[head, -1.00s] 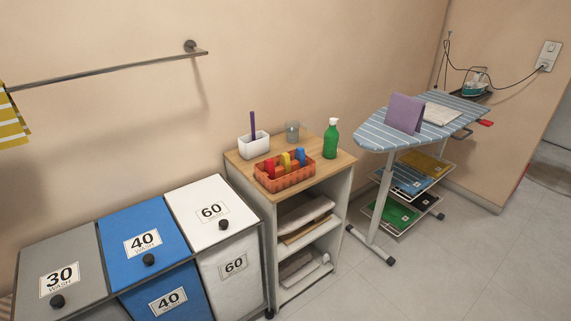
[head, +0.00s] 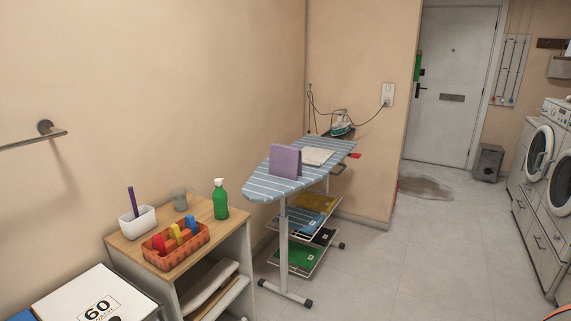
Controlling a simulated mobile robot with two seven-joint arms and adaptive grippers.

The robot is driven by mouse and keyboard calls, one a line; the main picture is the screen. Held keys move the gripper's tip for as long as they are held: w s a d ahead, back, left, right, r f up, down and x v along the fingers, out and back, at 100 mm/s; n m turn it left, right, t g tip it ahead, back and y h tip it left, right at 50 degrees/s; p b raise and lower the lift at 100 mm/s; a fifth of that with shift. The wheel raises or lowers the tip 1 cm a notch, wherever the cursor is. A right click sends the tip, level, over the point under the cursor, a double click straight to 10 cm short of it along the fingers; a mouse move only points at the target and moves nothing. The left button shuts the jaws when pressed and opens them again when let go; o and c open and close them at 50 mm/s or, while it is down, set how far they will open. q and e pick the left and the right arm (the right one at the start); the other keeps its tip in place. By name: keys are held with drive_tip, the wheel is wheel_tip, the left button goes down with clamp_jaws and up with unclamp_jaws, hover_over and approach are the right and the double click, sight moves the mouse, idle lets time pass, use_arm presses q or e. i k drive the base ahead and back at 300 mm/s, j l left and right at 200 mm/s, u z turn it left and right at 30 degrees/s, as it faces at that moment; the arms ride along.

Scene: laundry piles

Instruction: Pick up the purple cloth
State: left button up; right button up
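The purple cloth (head: 285,161) stands folded and upright, like a tent or card, on the blue striped ironing board (head: 265,184) near the middle of the head view. A folded whitish cloth (head: 317,156) lies flat behind it on the board. Neither of my grippers shows in the head view.
A wooden-topped shelf unit (head: 129,246) at the lower left holds a green bottle (head: 221,201), an orange basket (head: 175,249) and a white pot (head: 138,222). An iron (head: 341,126) sits at the board's far end. Floor (head: 400,265) is clear to the right, before the washing machines (head: 540,165).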

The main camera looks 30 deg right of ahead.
sight(284, 162)
drive_tip(key=i+l+u, duration=0.1)
drive_tip(key=l, duration=0.3)
drive_tip(key=i+l+u, duration=0.15)
drive_tip(key=l, duration=0.3)
drive_tip(key=i+l+u, duration=0.1)
drive_tip(key=i+l, duration=0.15)
drive_tip(key=l, duration=0.15)
drive_tip(key=i+l+u, duration=0.15)
drive_tip(key=l, duration=0.3)
drive_tip(key=i+l+u, duration=0.1)
drive_tip(key=l, duration=0.4)
drive_tip(key=i+l+u, duration=0.15)
drive_tip(key=l, duration=0.3)
